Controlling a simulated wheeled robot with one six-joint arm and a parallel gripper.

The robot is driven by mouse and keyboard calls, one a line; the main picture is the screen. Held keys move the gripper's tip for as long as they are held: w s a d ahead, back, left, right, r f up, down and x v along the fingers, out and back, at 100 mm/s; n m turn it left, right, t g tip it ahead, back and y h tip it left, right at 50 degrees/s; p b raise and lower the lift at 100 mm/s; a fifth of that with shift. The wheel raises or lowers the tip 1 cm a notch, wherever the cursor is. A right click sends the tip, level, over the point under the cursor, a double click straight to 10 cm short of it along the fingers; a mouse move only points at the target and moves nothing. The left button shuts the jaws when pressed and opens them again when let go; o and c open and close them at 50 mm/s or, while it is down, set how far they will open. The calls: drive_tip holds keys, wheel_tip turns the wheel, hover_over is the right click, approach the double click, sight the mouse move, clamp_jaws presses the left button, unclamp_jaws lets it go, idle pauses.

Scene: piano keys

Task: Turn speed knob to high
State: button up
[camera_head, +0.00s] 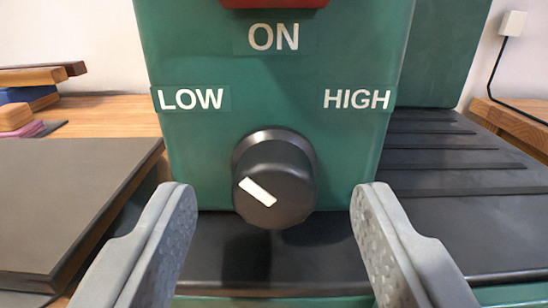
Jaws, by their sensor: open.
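The speed knob (285,203) is a dark round knob on the lower front of a green panel (275,105). Its white pointer mark (257,192) slants to the upper left, toward the LOW label (191,98). The HIGH label (356,98) is at the upper right of the knob. My gripper (272,198) is open, with one grey finger at the lower left and one at the lower right of the knob. Both fingers look apart from the knob, with nothing between them but the knob beyond.
The bottom of a red part (274,3) shows above the ON label (273,37). A dark ridged surface (450,190) lies at the right. A dark flat board (70,195) is at the left, with wooden and coloured blocks (35,85) behind it.

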drive_tip(key=shift+w, duration=0.45)
drive_tip(key=c, duration=1)
drive_tip(key=shift+o, duration=0.2)
